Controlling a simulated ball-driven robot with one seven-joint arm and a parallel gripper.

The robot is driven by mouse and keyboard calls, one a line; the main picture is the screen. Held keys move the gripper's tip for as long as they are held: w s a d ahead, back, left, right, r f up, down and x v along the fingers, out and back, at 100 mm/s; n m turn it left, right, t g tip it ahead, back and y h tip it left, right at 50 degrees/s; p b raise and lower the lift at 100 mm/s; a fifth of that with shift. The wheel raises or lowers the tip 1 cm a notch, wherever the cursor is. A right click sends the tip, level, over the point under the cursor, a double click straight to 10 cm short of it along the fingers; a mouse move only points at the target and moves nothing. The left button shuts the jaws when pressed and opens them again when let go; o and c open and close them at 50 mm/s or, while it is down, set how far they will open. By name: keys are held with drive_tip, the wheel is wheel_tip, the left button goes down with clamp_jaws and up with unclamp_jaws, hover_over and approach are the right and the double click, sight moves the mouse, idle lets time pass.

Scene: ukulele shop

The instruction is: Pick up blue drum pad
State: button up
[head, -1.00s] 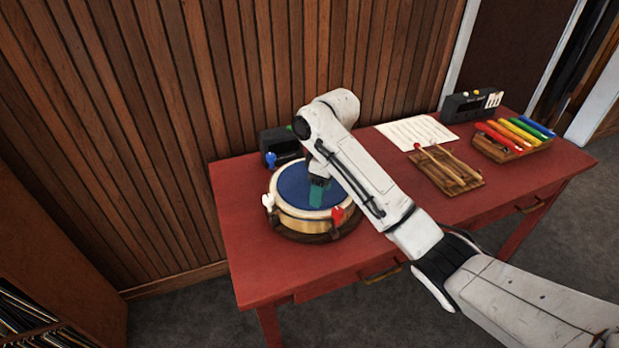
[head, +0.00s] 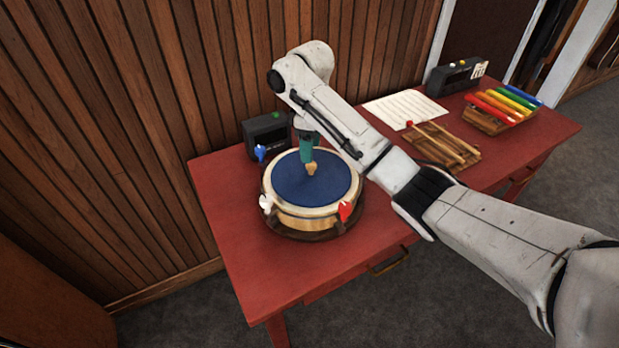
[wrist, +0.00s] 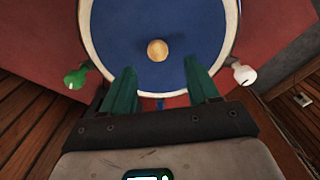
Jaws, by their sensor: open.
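The blue drum pad (head: 318,188) is a round blue disc with a small wooden knob (head: 311,168) at its middle. It lies on top of a round drum (head: 296,222) with a pale rim, on the red table. In the wrist view the blue pad (wrist: 120,40) fills the upper middle, with the knob (wrist: 157,50) ahead of the fingers. My gripper (head: 307,156) has green fingers and points down over the pad beside the knob. In the wrist view my gripper (wrist: 162,80) is open and empty, with its fingers apart. The head view does not show clearly how high the fingertips are.
Colored pegs, including a red one (head: 345,210), stick out around the drum. A black box (head: 266,134) stands close behind it. Sheet music (head: 403,108), sticks on a wooden board (head: 440,145) and colored bars (head: 507,103) lie to the right. The table's (head: 240,262) front left is bare.

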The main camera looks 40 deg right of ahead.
sight(311, 170)
drive_tip(key=shift+d+f+p, duration=0.2)
drive_tip(key=shift+f+p, duration=0.2)
drive_tip(key=shift+f, duration=3.1)
clamp_jaws()
